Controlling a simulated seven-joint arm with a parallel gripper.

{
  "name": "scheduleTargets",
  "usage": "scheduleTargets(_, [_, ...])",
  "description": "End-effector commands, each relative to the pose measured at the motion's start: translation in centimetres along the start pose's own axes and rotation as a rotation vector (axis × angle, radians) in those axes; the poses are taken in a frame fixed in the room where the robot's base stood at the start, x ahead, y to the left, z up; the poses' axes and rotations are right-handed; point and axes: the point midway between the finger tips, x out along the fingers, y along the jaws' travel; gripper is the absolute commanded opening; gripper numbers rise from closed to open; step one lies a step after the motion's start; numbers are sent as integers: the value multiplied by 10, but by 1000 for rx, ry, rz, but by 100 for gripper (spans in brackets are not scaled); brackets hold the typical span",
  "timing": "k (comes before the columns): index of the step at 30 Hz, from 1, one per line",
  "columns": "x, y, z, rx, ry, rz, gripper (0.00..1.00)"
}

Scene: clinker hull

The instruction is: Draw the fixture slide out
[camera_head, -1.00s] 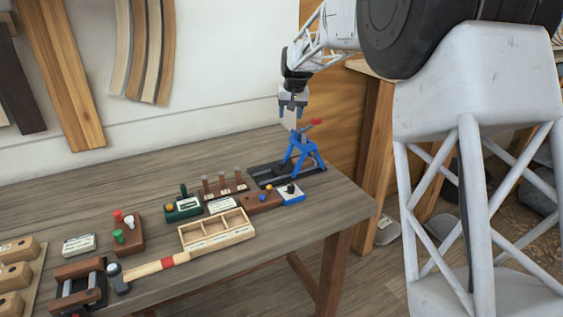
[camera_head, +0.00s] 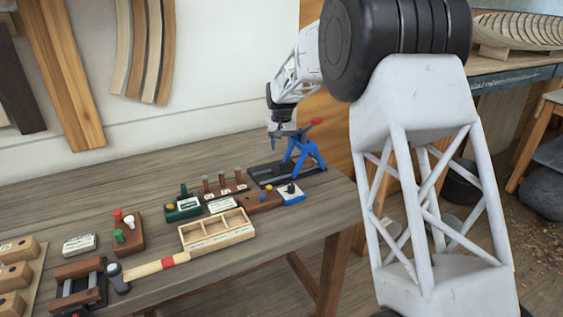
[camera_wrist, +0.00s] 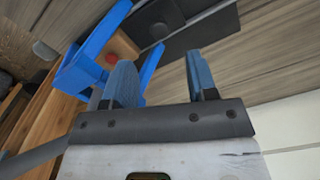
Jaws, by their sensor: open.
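A blue frame-like fixture (camera_head: 301,151) with a red-tipped handle (camera_head: 316,121) stands on a dark flat base (camera_head: 262,176) at the right end of the bench. In the wrist view the blue frame (camera_wrist: 92,48) is at upper left, with a red spot beside it, and the dark base (camera_wrist: 190,28) is at the top. My gripper (camera_head: 280,136) is just left of the fixture, above the base, pointing down. In the wrist view its fingers (camera_wrist: 161,78) are apart with nothing between them. Whether it touches the fixture cannot be told.
In front of the fixture stand a blue-and-white switch box (camera_head: 292,194), a brown block with knobs (camera_head: 262,201) and a row of pegs (camera_head: 224,190). The bench behind, at left, is clear.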

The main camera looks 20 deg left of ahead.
Motion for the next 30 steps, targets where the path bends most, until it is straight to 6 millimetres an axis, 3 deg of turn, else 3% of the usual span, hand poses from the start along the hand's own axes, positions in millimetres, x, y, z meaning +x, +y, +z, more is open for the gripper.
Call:
scheduleTargets(18, [64, 0, 0, 0, 0, 0, 53])
scheduleTargets(30, [74, 0, 0, 0, 0, 0, 53])
